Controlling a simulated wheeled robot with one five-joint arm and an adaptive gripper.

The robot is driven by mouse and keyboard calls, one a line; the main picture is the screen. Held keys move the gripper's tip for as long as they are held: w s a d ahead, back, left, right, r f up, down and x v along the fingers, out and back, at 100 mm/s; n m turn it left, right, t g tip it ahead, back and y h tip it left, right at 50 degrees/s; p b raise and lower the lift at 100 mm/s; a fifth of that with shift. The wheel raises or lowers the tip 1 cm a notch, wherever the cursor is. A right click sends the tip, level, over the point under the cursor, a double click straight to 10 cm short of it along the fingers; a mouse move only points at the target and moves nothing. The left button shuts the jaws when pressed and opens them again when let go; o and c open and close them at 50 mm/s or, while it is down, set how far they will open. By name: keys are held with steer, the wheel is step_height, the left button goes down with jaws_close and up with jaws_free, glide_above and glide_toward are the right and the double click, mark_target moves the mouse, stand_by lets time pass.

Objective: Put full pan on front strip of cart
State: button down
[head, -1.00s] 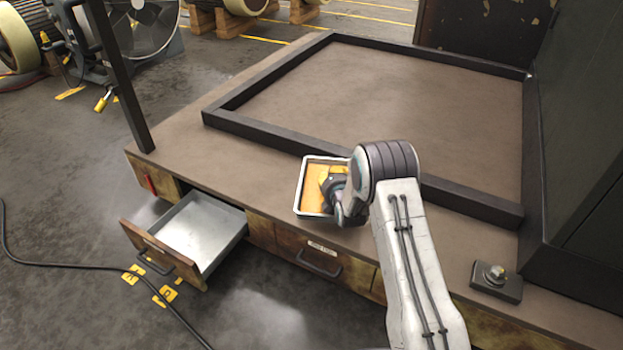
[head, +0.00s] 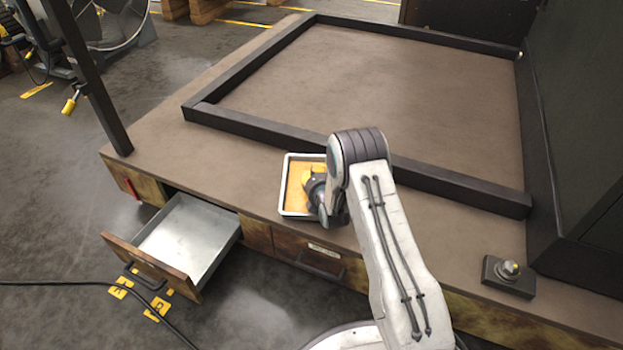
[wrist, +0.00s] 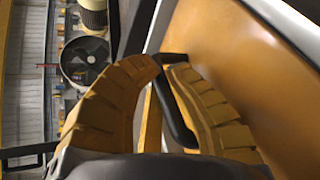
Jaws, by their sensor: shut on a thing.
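The full pan (head: 289,202) is a pale-rimmed tray with a flat orange-brown filling. In the head view it is level over the front strip (head: 243,178) of the cart, between the black rail and the front edge. I cannot tell whether it touches the strip. My gripper (head: 314,180) is at its right side, partly hidden by my arm. In the wrist view, the yellow fingers of my gripper (wrist: 165,65) are closed around a dark handle (wrist: 175,108), and the orange filling (wrist: 235,55) shows large at the right.
A drawer (head: 185,240) stands open at the cart's front left. A black rail (head: 260,130) frames the large bare panel behind the strip. A dark post (head: 88,80) rises at the left. A small block with a knob (head: 508,275) sits at the right.

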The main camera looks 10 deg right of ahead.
step_height(320, 180, down, 2)
steer(key=shift+w+f+b, duration=0.1)
steer(key=shift+f+b, duration=0.05)
steer(key=shift+b, duration=0.15)
steer(key=c, duration=1.4)
jaws_free()
steer(key=shift+f, duration=0.1)
steer(key=p+v, duration=0.1)
steer(key=v, duration=0.1)
steer(key=p+v, duration=0.2)
steer(key=v, duration=0.1)
steer(key=shift+s+r, duration=0.25)
steer(key=shift+r, duration=0.15)
steer(key=p+v, duration=0.4)
steer(key=p, duration=0.1)
steer(key=shift+f+p+v, duration=0.2)
steer(key=shift+p+v, duration=1)
steer(key=shift+p, duration=0.05)
